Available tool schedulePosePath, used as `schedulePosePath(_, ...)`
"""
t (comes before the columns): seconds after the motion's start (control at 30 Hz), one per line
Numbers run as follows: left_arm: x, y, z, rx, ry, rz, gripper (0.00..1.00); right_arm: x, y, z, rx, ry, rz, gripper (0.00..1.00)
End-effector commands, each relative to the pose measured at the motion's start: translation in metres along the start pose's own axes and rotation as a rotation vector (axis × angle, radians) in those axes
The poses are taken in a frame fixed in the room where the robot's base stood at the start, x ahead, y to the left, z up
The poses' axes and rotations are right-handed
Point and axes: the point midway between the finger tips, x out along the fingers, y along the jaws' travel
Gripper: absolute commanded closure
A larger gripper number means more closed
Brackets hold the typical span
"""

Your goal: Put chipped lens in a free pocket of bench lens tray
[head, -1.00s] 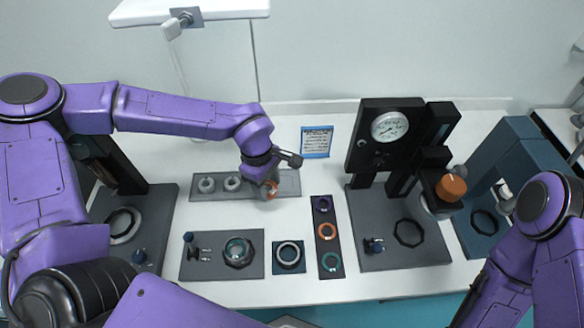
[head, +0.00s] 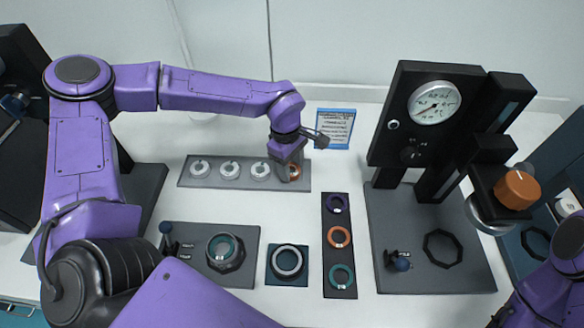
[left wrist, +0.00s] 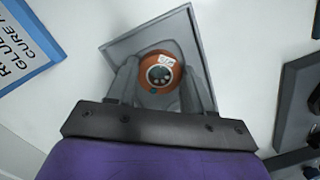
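My left gripper (head: 291,178) points down at the right end of a long grey plate (head: 187,172) at the back. In the left wrist view its two fingers (left wrist: 162,90) stand on either side of an orange round piece (left wrist: 146,76) with a white label and a dark dotted centre; I cannot tell whether they press on it. The piece (head: 294,170) is partly hidden in the head view. A dark strip (head: 338,285) in front holds purple (head: 329,203), orange (head: 331,240) and teal (head: 333,277) rings. No chip is visible to single out the chipped lens. My right gripper is out of view.
Several white round pieces (head: 229,169) sit on the grey plate. A black press with a gauge (head: 434,103) stands at right. A teal ring in a dark holder (head: 226,266) and a ring on a small plate (head: 301,261) are in front. A blue-bordered card (head: 336,127) lies behind.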

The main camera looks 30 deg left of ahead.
Motion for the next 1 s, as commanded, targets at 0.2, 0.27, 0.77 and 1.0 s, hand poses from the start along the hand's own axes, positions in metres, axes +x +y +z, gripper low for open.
schedulePosePath(0.2,-0.001,0.001,0.0,0.001,0.001,0.003,0.24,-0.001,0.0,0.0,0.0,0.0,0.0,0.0)
schedulePosePath(0.27,-0.001,0.001,0.0,0.001,0.001,0.003,0.24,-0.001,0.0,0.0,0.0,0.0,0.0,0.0)
schedulePosePath(0.77,-0.085,0.002,0.0,-0.001,0.001,0.009,0.24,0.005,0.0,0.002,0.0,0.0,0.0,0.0)
schedulePosePath(1.0,-0.118,0.001,0.0,0.0,0.0,0.004,0.24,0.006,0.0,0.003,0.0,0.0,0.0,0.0)
